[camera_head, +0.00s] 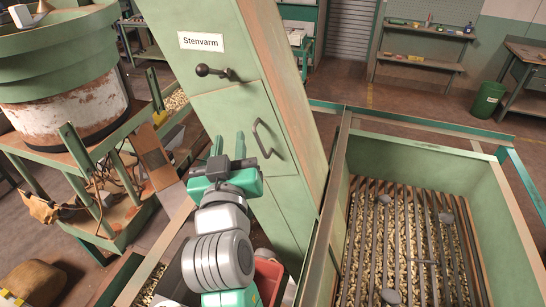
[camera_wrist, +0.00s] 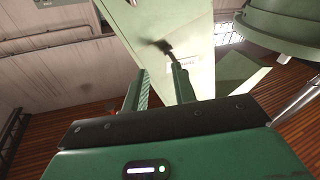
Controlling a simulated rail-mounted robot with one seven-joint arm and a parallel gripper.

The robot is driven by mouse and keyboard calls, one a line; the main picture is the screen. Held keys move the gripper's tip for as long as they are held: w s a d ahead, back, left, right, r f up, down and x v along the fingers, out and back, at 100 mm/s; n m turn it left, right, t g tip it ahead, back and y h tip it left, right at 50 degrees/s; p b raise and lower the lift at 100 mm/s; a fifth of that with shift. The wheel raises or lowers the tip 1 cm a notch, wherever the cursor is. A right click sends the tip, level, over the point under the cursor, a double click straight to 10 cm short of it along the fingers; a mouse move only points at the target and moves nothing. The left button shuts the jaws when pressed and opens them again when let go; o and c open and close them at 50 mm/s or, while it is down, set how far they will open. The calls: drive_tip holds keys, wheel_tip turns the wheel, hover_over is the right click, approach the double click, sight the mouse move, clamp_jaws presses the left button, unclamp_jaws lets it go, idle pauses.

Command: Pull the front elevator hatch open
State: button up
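The green elevator (camera_head: 290,95) is a tall cabinet with a white "Stenvarm" label. The front hatch (camera_head: 225,105) is a flat green panel that looks closed, with a dark bar handle (camera_head: 265,138) on its right side. Above the hatch is a dark knobbed lever (camera_head: 213,71). My gripper (camera_head: 228,143) is in front of the lower hatch, left of the bar handle and apart from it. Its fingers (camera_wrist: 158,88) stand apart with nothing between them in the wrist view. A dark lever-like part (camera_wrist: 161,46) shows beyond the fingertips; its contact with them cannot be told.
A green-rimmed hopper with a rusty white drum (camera_head: 65,115) stands at left. A slatted bin of nuts (camera_head: 405,163) is at right, close to the elevator. A red container (camera_head: 268,275) sits low beside my arm. Shelves and a green bin (camera_head: 488,100) are farther back.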

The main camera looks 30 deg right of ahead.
sight(261, 146)
drive_tip(key=w+d+f+g+h+b, duration=0.1)
drive_tip(key=w+d+f+g+h, duration=0.15)
drive_tip(key=d+f, duration=0.55)
drive_tip(key=shift+y, duration=0.45)
drive_tip(key=w, duration=0.2)
drive_tip(key=w+d+f, duration=0.1)
drive_tip(key=w, duration=0.1)
drive_tip(key=w+d+f+p, duration=0.1)
drive_tip(key=w, duration=0.1)
drive_tip(key=shift+w, duration=0.4)
drive_tip(key=shift+c, duration=0.5)
clamp_jaws()
